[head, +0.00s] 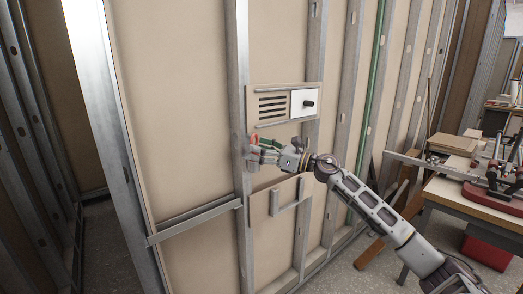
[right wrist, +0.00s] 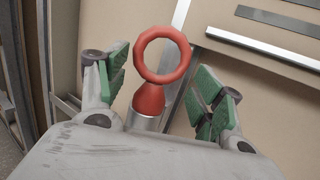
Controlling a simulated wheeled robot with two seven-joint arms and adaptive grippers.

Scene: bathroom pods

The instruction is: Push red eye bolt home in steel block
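The red eye bolt (right wrist: 150,97) has a ring on top and a flared neck. In the right wrist view its neck meets the top of a grey metal piece (right wrist: 147,122), which looks like the steel block. In the head view only a small red part (head: 255,139) shows at the wall stud. My right gripper (right wrist: 163,95) is open, with green finger pads on both sides of the bolt and gaps between pads and bolt. It also shows in the head view (head: 258,150). How deep the bolt sits cannot be told. My left gripper is not in view.
A vented panel with a black knob (head: 308,103) is on the wall above my right gripper. A board with a handle (head: 280,212) is below it. A metal rail (head: 194,221) juts out at the lower left. A workbench (head: 470,195) with tools stands at the right.

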